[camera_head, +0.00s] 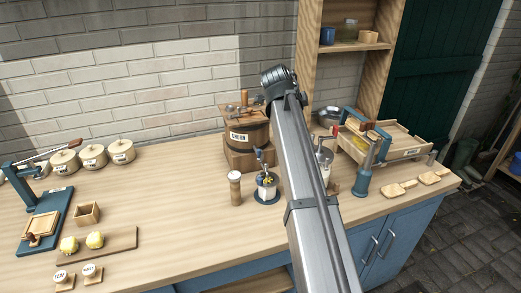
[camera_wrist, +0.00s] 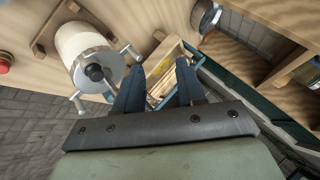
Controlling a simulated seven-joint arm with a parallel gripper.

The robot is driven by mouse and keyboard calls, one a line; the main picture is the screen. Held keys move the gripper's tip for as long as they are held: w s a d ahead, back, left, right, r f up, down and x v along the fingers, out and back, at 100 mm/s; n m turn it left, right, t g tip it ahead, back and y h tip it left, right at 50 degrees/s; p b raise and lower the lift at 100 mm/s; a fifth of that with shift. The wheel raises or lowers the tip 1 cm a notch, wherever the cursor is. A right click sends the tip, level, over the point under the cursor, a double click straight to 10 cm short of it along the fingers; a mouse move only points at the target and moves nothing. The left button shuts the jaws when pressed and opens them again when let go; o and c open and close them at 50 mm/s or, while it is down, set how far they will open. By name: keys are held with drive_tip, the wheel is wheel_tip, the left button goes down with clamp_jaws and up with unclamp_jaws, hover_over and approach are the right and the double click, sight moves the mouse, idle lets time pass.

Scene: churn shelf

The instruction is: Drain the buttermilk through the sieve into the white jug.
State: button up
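The brown wooden churn (camera_head: 250,137), labelled CHURN, stands on a wooden block on the counter. A small white vessel (camera_head: 266,191) with yellow and dark markings stands on a blue base in front of it; I cannot tell whether it is the white jug. A grey metal bowl (camera_head: 330,117), possibly the sieve, sits behind my arm; a metal bowl also shows in the wrist view (camera_wrist: 206,17). My gripper (camera_wrist: 160,78) shows in the wrist view, its two dark fingers apart with nothing held between them. In the head view my arm hides it.
A white cylinder with a metal lid and handles (camera_wrist: 90,55) stands close left of my fingers. A wooden tray (camera_head: 400,142) lies at the right, beside a blue-grey post (camera_head: 364,178). A wooden pepper-mill shape (camera_head: 235,188) stands left of the white vessel. The front middle counter is clear.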

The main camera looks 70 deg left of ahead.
sight(259, 150)
drive_tip(key=s+d+f+n+t+h, duration=0.1)
drive_tip(key=s+f+n+t+h, duration=0.15)
drive_tip(key=s, duration=1.05)
drive_tip(key=s+f+n+t+h, duration=0.2)
drive_tip(key=s+f+t, duration=0.15)
drive_tip(key=s, duration=0.95)
drive_tip(key=shift+n+t, duration=0.25)
drive_tip(key=shift+t, duration=0.05)
drive_tip(key=x, duration=1.3)
drive_tip(key=shift+w+d+r, duration=0.15)
drive_tip(key=shift+d+r, duration=0.05)
drive_tip(key=shift+d, duration=0.1)
clamp_jaws()
